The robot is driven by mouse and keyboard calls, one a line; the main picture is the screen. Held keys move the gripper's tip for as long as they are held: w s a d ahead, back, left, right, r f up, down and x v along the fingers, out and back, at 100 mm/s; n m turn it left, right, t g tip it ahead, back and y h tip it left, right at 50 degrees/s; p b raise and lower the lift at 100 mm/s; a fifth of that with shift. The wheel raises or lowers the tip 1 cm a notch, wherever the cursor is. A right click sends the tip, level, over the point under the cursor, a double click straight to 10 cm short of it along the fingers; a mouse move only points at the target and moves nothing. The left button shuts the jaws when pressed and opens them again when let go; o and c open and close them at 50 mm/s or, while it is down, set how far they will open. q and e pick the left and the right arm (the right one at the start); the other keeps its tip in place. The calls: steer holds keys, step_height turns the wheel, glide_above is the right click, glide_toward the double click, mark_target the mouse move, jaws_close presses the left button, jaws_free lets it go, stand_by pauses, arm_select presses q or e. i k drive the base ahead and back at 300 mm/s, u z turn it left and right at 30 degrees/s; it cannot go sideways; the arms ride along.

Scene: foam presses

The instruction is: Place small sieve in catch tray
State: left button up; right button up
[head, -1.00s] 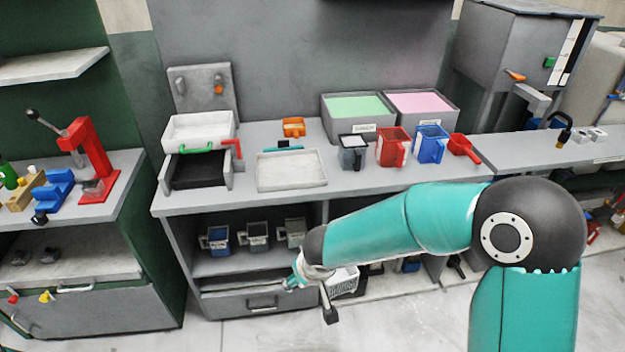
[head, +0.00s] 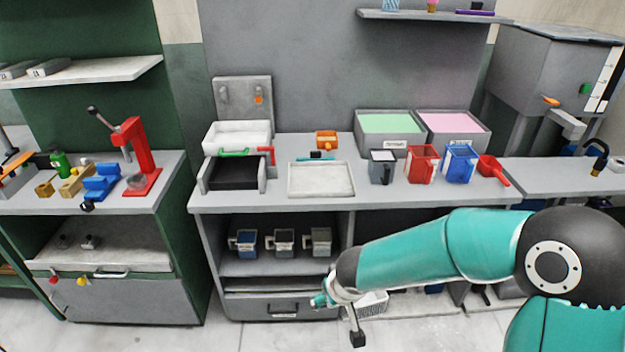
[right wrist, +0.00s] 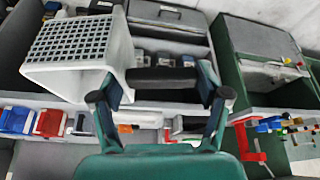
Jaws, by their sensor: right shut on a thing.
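The small sieve (right wrist: 85,55) is a white square basket with a dark grid bottom and a black handle in the right wrist view. My right gripper (right wrist: 160,88) is shut on that handle, with the basket hanging off to one side. In the head view the sieve (head: 372,304) shows low in front of the bench, partly hidden behind my right forearm. A shallow white tray (head: 321,180), seemingly the catch tray, lies empty on the bench top, above and left of the sieve. My left gripper is not in view.
A white box with a green handle (head: 238,135) sits on a rack left of the tray. A grey jug (head: 382,168), red jug (head: 422,164) and blue jug (head: 460,163) stand to its right. A teal-handled tool (head: 316,156) and orange cup (head: 326,140) lie behind it.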

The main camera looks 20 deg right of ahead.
mark_target(319, 181)
steer(key=i, duration=0.85)
steer(key=z, duration=0.05)
